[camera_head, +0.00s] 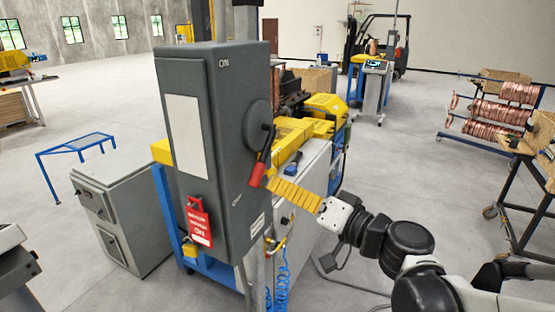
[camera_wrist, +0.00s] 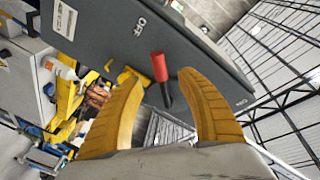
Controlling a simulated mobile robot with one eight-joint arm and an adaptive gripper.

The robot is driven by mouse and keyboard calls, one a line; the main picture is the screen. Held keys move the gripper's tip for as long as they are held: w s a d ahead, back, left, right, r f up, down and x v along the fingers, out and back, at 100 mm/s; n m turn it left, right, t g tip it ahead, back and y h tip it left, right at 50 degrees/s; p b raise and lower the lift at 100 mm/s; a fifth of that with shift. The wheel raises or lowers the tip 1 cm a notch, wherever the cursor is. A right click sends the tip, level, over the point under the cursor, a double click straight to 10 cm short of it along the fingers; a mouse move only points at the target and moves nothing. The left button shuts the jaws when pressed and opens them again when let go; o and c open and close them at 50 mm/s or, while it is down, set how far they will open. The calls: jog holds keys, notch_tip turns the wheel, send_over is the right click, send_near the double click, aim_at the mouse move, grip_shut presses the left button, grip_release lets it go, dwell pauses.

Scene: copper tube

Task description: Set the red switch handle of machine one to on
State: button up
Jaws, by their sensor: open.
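The grey switch box (camera_head: 215,140) stands upright in the middle of the head view, with ON printed near its top. On its right side face, a dark lever ends in the red switch handle (camera_head: 257,174), which points downward. My gripper (camera_head: 273,183) reaches in from the right with its yellow fingers close beside the red handle. In the wrist view the red handle (camera_wrist: 160,67) shows between the two spread fingertips of my gripper (camera_wrist: 159,78). The fingers look clear of the handle on both sides. The depth between fingers and handle is hard to tell.
A red tag (camera_head: 199,222) hangs on the front of the box. A yellow and blue machine (camera_head: 300,130) stands behind it. A grey cabinet (camera_head: 125,215) is at the left. A rack of copper coils (camera_head: 500,110) is at the right. Floor is open between.

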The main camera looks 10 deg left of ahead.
aim_at(261, 177)
jog(key=x, duration=0.8)
jog(key=shift+w+a, duration=0.2)
jog(key=shift+c, duration=0.6)
jog(key=shift+p, duration=0.3)
grip_shut()
